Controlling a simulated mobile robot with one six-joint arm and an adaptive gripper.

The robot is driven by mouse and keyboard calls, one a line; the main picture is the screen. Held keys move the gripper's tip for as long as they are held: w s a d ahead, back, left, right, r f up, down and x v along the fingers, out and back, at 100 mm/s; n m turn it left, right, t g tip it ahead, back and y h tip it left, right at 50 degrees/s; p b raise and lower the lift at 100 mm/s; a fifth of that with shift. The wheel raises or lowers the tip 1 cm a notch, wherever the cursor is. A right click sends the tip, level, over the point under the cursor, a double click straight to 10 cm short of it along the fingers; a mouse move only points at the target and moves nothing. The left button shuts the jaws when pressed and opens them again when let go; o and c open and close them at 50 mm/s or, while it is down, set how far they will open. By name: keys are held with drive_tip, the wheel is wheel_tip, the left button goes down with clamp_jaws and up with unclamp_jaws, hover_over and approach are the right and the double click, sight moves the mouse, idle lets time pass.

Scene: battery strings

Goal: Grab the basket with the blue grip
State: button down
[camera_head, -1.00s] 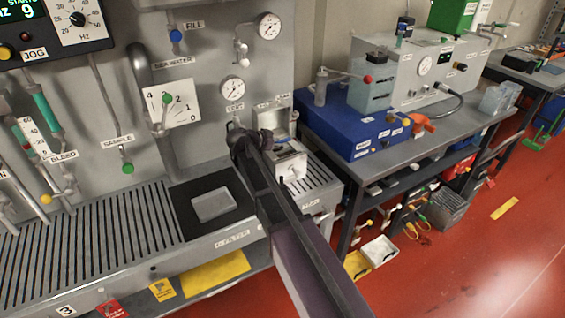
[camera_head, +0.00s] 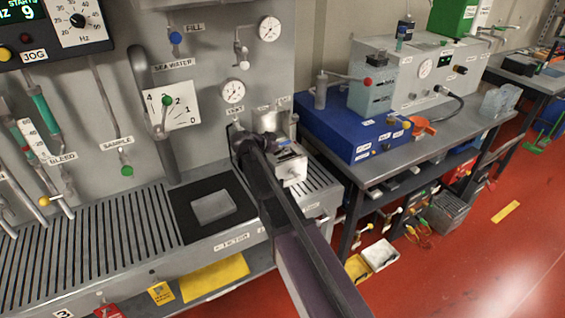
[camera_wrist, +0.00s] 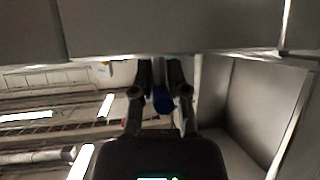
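My gripper (camera_wrist: 160,85) shows in the wrist view with its two dark fingers drawn close together. A blue grip (camera_wrist: 163,100) sits between them, and the fingers appear shut on it. The basket itself is not clearly shown there. In the head view my arm reaches to the right end of the grey panel, and my fingertips are hidden. A small metal box (camera_head: 292,167) stands just right of the arm's end, above the slatted tray. I cannot tell whether it is the basket.
The slatted grey tray (camera_head: 75,262) runs along the panel, with a pale block (camera_head: 212,206) on a black mat. At right, a bench carries a blue box (camera_head: 352,140) and a clear container (camera_head: 497,101). Red floor (camera_head: 470,260) is open at lower right.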

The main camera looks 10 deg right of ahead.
drive_tip(key=shift+r, duration=0.15)
idle(0.4)
wheel_tip(320, 180, up, 18)
drive_tip(key=p, duration=1.8)
drive_tip(key=shift+f, duration=0.25)
